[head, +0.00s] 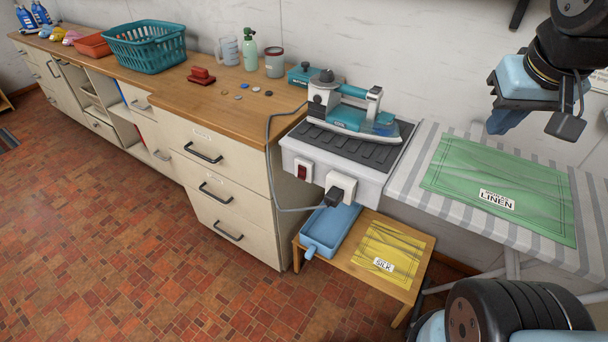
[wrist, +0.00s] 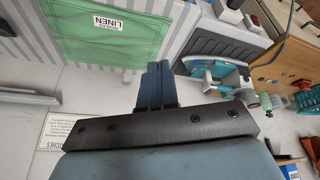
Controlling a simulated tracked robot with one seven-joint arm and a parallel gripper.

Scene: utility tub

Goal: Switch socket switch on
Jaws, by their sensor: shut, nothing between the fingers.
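The socket switch (head: 303,171) is a red rocker in a white plate on the front of the grey iron stand, left of the socket. A black plug (head: 341,187) sits in the socket beside it, with a grey cord leading to the iron (head: 350,108). I cannot tell the rocker's position. My gripper (head: 499,124) is at the upper right, above the green linen cloth (head: 495,190) and well apart from the switch. In the wrist view its two blue fingers (wrist: 154,82) are together and empty.
The iron rests on the ribbed grey stand (head: 376,180). A low wooden stool (head: 411,283) below holds a blue tray (head: 330,230) and a yellow silk cloth (head: 385,252). The striped ironing board (head: 422,166) lies right of the stand. A wooden counter (head: 225,105) runs left. Open floor lies in front.

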